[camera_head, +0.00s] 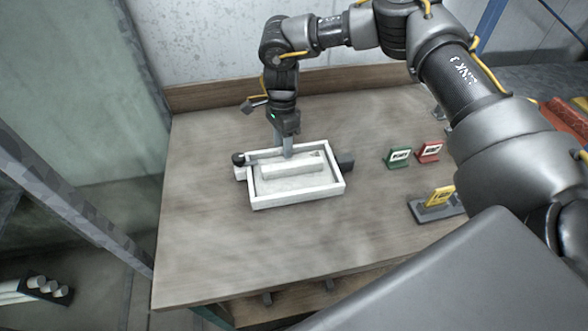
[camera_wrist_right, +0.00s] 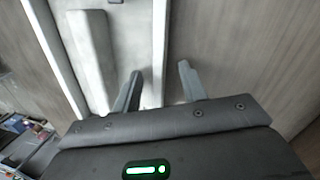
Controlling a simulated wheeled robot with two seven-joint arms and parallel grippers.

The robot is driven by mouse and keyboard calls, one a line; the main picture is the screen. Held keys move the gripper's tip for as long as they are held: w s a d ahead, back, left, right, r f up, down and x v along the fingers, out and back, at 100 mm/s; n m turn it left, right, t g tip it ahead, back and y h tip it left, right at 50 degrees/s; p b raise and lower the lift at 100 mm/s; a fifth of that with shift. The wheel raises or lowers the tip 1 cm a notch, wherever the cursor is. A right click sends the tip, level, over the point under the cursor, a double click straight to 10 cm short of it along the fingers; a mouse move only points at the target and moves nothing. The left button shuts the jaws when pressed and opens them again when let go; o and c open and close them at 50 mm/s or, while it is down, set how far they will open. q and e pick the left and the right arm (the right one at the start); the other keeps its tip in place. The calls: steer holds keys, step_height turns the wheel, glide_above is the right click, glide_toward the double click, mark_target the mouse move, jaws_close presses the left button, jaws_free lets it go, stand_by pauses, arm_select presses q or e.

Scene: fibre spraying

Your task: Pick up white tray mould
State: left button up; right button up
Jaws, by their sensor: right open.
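The white tray mould (camera_head: 332,190) lies on the wooden table, a rectangular frame with a raised bar inside it. My right gripper (camera_head: 287,153) is at the tray's far long wall, pointing down from above. In the right wrist view the gripper (camera_wrist_right: 157,88) is open, and the white tray wall (camera_wrist_right: 160,45) passes between its two fingers. One finger is over the inside of the tray, the other outside it. I cannot tell whether the fingers touch the wall. My left gripper is not in view.
A green sign (camera_head: 398,158), a red sign (camera_head: 430,151) and a yellow sign (camera_head: 439,196) stand right of the tray. A dark round knob (camera_head: 238,158) is at the tray's left end. The table (camera_head: 220,240) is clear in front and left.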

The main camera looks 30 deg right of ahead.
steer(key=shift+s+f, duration=0.1)
steer(key=shift+f, duration=0.1)
jaws_close()
steer(key=shift+r, duration=0.1)
stand_by(1.2)
